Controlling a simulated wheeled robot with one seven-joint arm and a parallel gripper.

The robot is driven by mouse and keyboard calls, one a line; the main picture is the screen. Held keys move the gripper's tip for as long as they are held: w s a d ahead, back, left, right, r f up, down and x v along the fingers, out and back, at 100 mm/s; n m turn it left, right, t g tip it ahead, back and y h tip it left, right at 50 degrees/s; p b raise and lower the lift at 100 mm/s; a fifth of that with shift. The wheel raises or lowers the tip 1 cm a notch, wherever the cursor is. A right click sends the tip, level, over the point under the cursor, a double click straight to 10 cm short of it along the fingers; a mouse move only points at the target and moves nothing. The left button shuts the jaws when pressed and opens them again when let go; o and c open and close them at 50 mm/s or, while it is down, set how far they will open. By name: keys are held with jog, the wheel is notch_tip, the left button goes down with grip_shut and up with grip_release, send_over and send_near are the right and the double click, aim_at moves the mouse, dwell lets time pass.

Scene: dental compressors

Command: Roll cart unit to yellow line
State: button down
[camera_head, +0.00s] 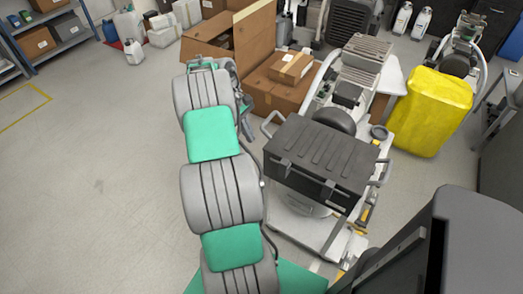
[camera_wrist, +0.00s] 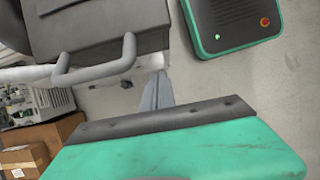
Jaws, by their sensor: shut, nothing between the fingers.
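The cart unit (camera_head: 322,165) is a dark ribbed box with side handles on a pale wheeled frame, right of my arm in the head view. In the wrist view its dark body (camera_wrist: 100,25) and a grey loop handle (camera_wrist: 95,66) fill the upper left. My gripper (camera_wrist: 157,92) is shut and empty, its fingers just right of the handle with a visible gap. In the head view the gripper is mostly hidden behind my grey and green arm. The yellow line (camera_head: 25,115) is painted on the floor at the far left, well away from the cart.
Open cardboard boxes (camera_head: 282,80) stand behind the cart. A compressor on a stand (camera_head: 355,65) and a yellow container (camera_head: 430,110) are close behind and right. Shelving (camera_head: 50,35) and white jugs (camera_head: 133,50) line the back left. The left floor is clear.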

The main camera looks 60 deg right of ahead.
jog(key=s+f, duration=0.2)
jog(key=s, duration=0.1)
jog(key=s+b, duration=0.1)
jog(key=s, duration=0.1)
jog(key=shift+a+f, duration=0.25)
jog(key=shift+f, duration=0.15)
